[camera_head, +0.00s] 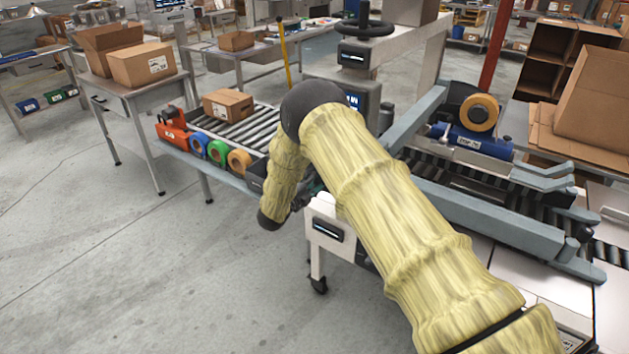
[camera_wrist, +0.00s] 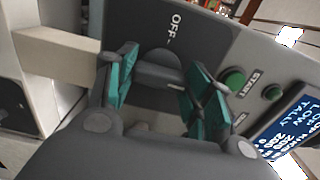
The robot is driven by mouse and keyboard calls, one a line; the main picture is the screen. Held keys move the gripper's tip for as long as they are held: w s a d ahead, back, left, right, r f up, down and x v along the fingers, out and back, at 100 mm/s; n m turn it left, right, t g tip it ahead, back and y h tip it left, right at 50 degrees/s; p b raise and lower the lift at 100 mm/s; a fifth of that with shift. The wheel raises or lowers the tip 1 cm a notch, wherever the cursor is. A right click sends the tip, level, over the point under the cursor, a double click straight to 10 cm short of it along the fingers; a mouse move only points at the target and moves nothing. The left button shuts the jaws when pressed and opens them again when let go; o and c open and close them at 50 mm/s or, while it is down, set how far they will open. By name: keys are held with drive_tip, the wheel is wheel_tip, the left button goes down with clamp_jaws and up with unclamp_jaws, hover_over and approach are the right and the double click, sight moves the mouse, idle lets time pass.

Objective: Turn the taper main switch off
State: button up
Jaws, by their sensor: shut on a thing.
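The taper's dark grey control panel (camera_wrist: 215,50) fills the top of the wrist view, with a white "OFF" label and dash on it. The main switch (camera_wrist: 158,68) is a dark rotary knob just below the label. My gripper (camera_wrist: 163,82) has its teal-padded fingers on either side of the knob and is shut on it. Which way the knob's pointer faces is hard to tell. In the head view my arm hides the switch and most of my gripper. The taper (camera_head: 477,205) stands at the right with an orange tape roll (camera_head: 479,113) on top.
In the head view, a roller conveyor (camera_head: 232,128) with a carton (camera_head: 228,104) and tape rolls lies left of my arm. The front-left floor is clear.

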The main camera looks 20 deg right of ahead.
drive_tip(key=shift+f, duration=0.1)
drive_tip(key=shift+s+n+b, duration=0.1)
drive_tip(key=shift+n+b, duration=3.7)
drive_tip(key=shift+n, duration=5.2)
drive_tip(key=o, duration=1)
drive_tip(key=v, duration=1.2)
